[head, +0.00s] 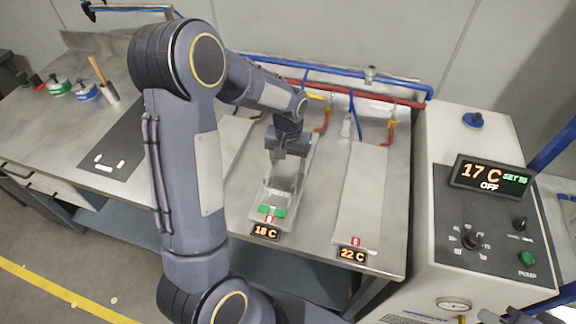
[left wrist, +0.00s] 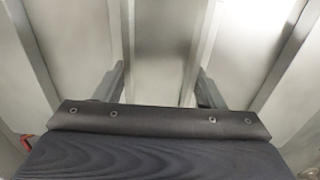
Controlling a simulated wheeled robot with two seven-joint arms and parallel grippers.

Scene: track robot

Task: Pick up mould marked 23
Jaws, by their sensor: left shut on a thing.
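My left gripper (head: 286,168) points down over the plate (head: 258,220) with the 18 C display. It is shut on a pale grey block-like mould (head: 281,184), seen at and below the fingers. In the left wrist view the two fingers of my left gripper (left wrist: 160,88) stand apart on either side of a grey metal surface (left wrist: 158,45). No number 23 is readable on the mould. I cannot tell whether it touches the plate. A green piece (head: 271,211) lies at the plate's front end. My right gripper is not in view.
A bare plate (head: 360,195) with a 22 C display (head: 352,255) lies to the right. Red and blue pipes (head: 340,85) run behind the plates. A control cabinet (head: 435,180) bounds the right side. A dark mat (head: 115,150) and small pots lie left.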

